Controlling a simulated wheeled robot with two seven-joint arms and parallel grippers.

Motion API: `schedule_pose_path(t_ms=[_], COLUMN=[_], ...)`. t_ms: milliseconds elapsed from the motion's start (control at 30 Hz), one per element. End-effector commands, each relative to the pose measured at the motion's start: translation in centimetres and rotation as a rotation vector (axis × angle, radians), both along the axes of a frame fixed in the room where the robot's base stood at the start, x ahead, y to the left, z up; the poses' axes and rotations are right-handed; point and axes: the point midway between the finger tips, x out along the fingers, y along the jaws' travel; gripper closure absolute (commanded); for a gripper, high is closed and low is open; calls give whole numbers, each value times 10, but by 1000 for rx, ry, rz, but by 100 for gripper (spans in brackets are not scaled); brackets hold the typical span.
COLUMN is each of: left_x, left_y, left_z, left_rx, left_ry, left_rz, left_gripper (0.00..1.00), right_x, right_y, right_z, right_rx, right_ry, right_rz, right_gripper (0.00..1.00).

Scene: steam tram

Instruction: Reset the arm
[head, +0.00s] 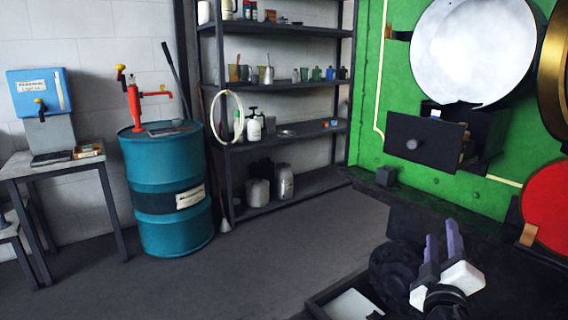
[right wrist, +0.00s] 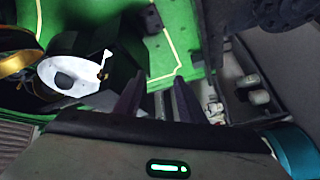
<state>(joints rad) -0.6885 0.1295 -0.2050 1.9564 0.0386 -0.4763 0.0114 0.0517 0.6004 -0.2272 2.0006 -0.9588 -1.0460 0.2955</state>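My right gripper (head: 443,238) is in the lower right of the head view, in front of the dark ledge of the tram. Its two purple fingers point up with a gap between them, and nothing shows in the gap. In the right wrist view the same gripper (right wrist: 157,90) has its fingers apart and empty, with the green panel beyond. My left gripper is not in view.
A dark drawer or box (head: 424,141) juts from the green tram panel (head: 400,80) below a round white disc (head: 470,45). A teal drum (head: 168,190), a dark shelf rack (head: 280,140) and a table (head: 55,163) stand left. The floor between is clear.

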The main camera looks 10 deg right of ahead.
Motion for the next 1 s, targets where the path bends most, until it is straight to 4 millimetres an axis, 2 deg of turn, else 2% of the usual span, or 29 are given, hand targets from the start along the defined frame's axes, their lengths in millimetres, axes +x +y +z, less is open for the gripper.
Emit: schedule_pose_path(t_ms=[33, 133, 200, 300, 400, 500, 600, 833, 1000], left_x=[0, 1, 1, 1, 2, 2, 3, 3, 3], left_y=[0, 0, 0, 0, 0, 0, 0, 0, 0], left_z=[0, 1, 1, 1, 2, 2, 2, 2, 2], left_rx=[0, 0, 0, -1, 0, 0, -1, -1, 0], left_ry=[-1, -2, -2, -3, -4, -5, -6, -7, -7], left_rz=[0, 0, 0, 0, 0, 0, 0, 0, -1], left_gripper=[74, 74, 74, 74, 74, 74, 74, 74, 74], right_x=[-3, -16, -32, -66, -105, -143, -177, -256, -250], right_y=[8, 27, 42, 66, 90, 110, 127, 159, 204], right_z=[-42, -116, -165, -230, -281, -317, -343, -383, -381], right_rx=[36, 119, 186, 293, 408, 511, 607, 824, 980], right_ry=[96, 261, 368, 508, 619, 700, 760, 858, 767], right_rz=[50, 149, 214, 303, 375, 427, 463, 508, 473], right_gripper=[64, 64, 64, 64, 64, 64, 64, 64, 64])
